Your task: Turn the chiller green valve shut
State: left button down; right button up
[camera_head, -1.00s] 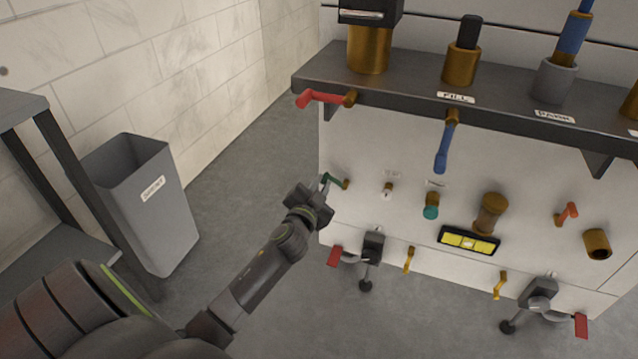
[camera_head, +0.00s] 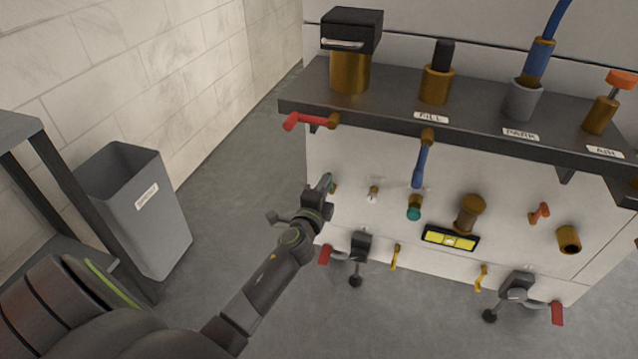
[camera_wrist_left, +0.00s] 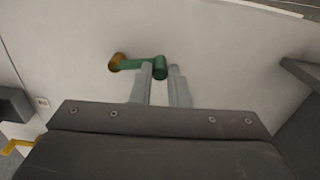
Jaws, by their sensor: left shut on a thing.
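The green valve handle (camera_wrist_left: 140,65) runs sideways from a brass stem (camera_wrist_left: 116,62) on the white panel in the left wrist view. The fingers of my left gripper (camera_wrist_left: 162,78) are at its bent free end, one on each side, shut on it. In the head view my left gripper (camera_head: 325,183) is at the left edge of the panel. It hides nearly all of the green valve there; only a bit of brass and green shows beside the fingers. My right gripper is not in view.
A red lever (camera_head: 308,120) sticks out above, under the dark shelf (camera_head: 390,110). A blue lever (camera_head: 420,165), a teal knob (camera_head: 414,213) and a black-framed yellow gauge (camera_head: 451,239) are to the right. A red-handled latch (camera_head: 324,255) is below. A grey bin (camera_head: 150,215) stands left.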

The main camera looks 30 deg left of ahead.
pick_arm(q)
jog(key=shift+w+d+m, duration=0.1)
jog(key=shift+d+m, duration=0.45)
jog(key=shift+m, duration=0.45)
jog(key=c, duration=1.4)
grip_release()
jog(key=shift+p+v, duration=0.35)
jog(key=shift+v, duration=8.35)
jog(key=shift+w+d, duration=0.1)
